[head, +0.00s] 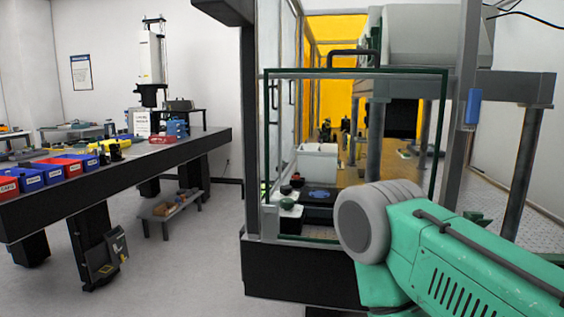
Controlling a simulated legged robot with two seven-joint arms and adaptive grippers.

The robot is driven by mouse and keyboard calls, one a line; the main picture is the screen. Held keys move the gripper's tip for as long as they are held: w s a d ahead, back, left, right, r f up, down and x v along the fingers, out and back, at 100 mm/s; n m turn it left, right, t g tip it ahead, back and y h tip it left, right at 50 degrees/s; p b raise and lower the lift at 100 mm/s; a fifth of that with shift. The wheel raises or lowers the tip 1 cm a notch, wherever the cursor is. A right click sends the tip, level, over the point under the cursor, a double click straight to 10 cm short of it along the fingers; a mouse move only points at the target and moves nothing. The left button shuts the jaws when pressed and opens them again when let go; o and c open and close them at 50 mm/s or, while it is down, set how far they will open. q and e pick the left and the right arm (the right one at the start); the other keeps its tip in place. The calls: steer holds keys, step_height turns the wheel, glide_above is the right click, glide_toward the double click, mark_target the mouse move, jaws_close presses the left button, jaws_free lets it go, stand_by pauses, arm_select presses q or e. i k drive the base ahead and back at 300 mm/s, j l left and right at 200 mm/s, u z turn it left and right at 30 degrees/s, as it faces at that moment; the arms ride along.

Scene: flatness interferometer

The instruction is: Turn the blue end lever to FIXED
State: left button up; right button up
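A small blue block (472,107) is fixed to a grey upright post at the right of the machine in the head view. I cannot tell whether it is the blue end lever, and no FIXED marking is readable. A green and grey arm link, which looks like my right arm, fills the lower right and hides part of the machine behind it. Neither of my grippers shows, so their state and their place relative to the blue block are hidden.
A green-edged frame (355,74) stands in front of the machine's opening. Inside are a white box (318,162) and a dark base with small parts. A long dark bench (112,176) with coloured bins stands at the left. The floor between is clear.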

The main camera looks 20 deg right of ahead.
mark_target(475, 99)
steer(key=z, duration=0.4)
steer(key=l+z, duration=0.15)
steer(key=z, duration=0.25)
steer(key=l+z, duration=0.1)
steer(key=z, duration=0.65)
steer(key=k+l, duration=0.05)
steer(key=l, duration=0.05)
